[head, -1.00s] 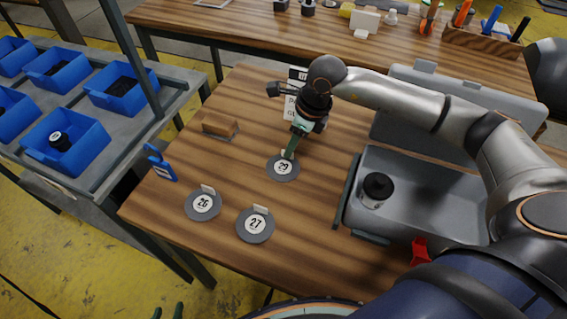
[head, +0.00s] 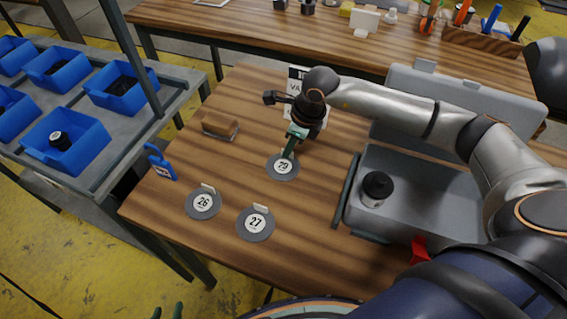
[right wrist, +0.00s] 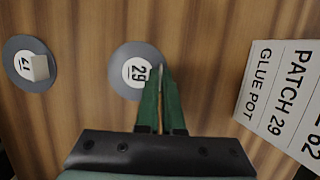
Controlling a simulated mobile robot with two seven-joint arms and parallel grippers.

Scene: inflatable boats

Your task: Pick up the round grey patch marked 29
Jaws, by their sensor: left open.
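The round grey patch marked 29 (head: 283,171) lies flat on the wooden table, its number on a white disc. It also shows in the right wrist view (right wrist: 126,72). My right gripper (head: 288,153) reaches down to its far edge. In the right wrist view its green fingers (right wrist: 160,78) are close together, with a thin pale tab edge between the tips; they look shut on the patch's tab, which they mostly hide. My left gripper (head: 168,312) shows only its fingertips, apart and empty, at the bottom edge, off the table.
Patches marked 26 (head: 203,203) and 27 (head: 255,224), each with an upright tab, lie nearer the front. A grey open case (head: 410,213) holds a dark-lidded jar (head: 377,188).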

